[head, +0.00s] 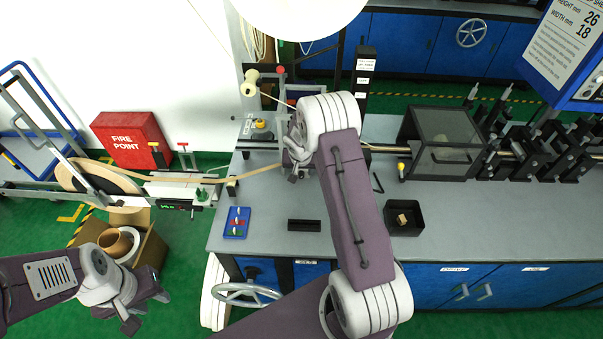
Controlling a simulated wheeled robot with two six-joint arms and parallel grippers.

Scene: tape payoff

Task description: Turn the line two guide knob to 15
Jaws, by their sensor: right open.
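In the head view, my right gripper (296,174) is over the back left of the grey bench, beside the guide posts. It is open, and my right wrist and forearm cover part of the equipment there. A small yellow-topped knob (260,124) stands on the bench just left of it, by a small white label plate. I cannot tell which knob belongs to line two, and no scale reading is legible.
A wooden-sided tape reel (100,186) stands left of the bench. A blue tray (237,222), a black bar (304,225) and a black bin (407,230) are on the bench (470,225). A clear-covered black machine (443,131) stands right. A box (148,250) sits near my left arm.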

